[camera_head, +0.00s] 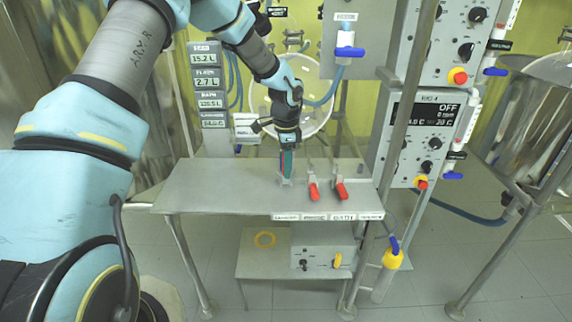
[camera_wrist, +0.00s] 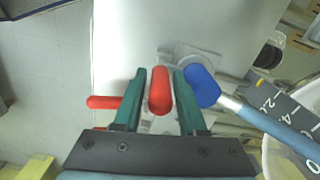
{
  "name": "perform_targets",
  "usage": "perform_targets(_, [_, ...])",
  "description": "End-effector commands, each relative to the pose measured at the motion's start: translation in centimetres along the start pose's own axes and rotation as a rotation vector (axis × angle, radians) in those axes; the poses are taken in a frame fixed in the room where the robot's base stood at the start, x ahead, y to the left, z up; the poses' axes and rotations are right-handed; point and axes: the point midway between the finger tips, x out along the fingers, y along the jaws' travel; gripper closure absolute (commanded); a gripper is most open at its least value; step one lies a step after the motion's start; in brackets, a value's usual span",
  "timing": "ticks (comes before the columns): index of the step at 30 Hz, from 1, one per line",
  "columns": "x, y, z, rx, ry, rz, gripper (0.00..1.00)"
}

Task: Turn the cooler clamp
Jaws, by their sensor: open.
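My gripper (camera_head: 286,178) points down at the bench's left row of clamps in the head view. In the wrist view its two green fingers (camera_wrist: 160,98) are open, one on each side of an upright-lying red handle (camera_wrist: 160,90). A gap seems to show beside the handle, but contact is hard to tell. Two more red clamp handles, one left (camera_head: 314,191) and one right (camera_head: 341,190), stand to the right of my gripper in the head view. The labels are too blurred to tell which is the cooler clamp.
A blue handle (camera_wrist: 200,85) sits close to the right finger in the wrist view, and a red handle (camera_wrist: 104,102) lies at the left finger. The grey bench (camera_head: 220,185) is bare on its left. A metal post (camera_head: 400,125) stands at the right.

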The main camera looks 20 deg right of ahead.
Motion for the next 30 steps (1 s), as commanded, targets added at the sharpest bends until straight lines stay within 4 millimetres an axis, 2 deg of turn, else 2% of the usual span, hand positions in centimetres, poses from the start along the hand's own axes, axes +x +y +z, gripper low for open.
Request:
perform_targets(4, [0.00,-0.01,0.01,0.000,0.000,0.000,0.60])
perform_targets(15, [-0.03,0.01,0.02,0.000,0.000,0.001,1.00])
perform_targets(30, [-0.04,0.04,0.02,0.000,-0.001,0.001,1.00])
